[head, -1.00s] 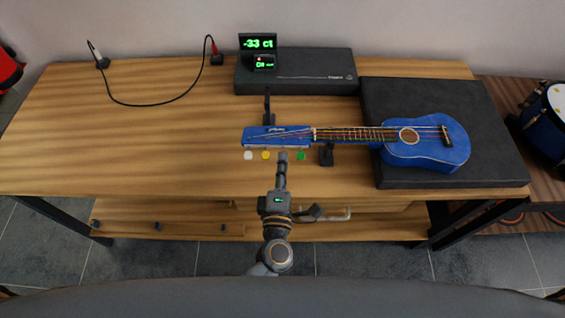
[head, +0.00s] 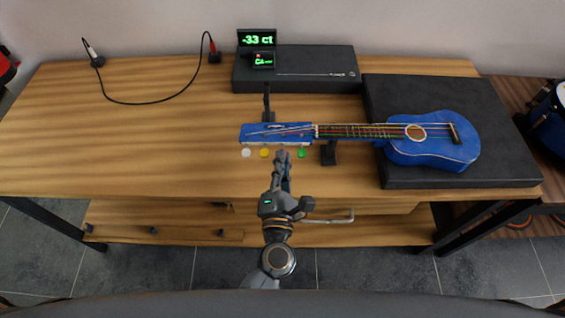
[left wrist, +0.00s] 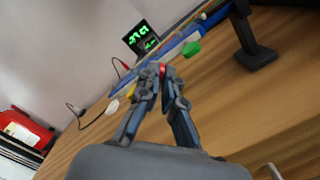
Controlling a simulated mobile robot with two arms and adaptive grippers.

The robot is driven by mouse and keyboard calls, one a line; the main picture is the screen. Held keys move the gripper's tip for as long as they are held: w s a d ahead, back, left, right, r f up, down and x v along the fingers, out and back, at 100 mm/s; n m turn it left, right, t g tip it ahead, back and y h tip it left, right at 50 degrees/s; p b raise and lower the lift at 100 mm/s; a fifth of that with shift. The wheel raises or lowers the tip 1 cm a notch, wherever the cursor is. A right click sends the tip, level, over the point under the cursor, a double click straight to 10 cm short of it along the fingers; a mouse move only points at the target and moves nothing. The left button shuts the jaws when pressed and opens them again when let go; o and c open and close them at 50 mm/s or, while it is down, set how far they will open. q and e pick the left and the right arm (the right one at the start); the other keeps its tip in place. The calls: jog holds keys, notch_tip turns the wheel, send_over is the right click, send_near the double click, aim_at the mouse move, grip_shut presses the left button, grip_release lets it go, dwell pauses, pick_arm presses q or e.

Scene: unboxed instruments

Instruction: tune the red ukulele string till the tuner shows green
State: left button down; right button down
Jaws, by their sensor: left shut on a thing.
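The blue ukulele (head: 437,150) lies with its body on a black block and its headstock (head: 262,132) pointing left. White (head: 246,153), yellow (head: 264,153) and green (head: 301,153) peg knobs stick out along the headstock's near side. My left gripper (head: 283,154) is at the gap between yellow and green. In the left wrist view its fingertips (left wrist: 160,74) are shut on a red peg knob (left wrist: 163,69), mostly hidden by the fingers. The tuner display (head: 257,39) reads -33 ct in green digits. My right gripper is not in view.
A black case (head: 310,80) stands behind the headstock, under the displays. A black stand (head: 328,152) supports the neck, and another dark post stands behind the headstock. A cable (head: 150,104) lies at the back left.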

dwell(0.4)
pick_arm(q)
jog(key=c, duration=1.5)
grip_release()
jog(key=s, duration=1.2)
jog(key=shift+a+f, duration=0.25)
jog(key=shift+a, duration=0.1)
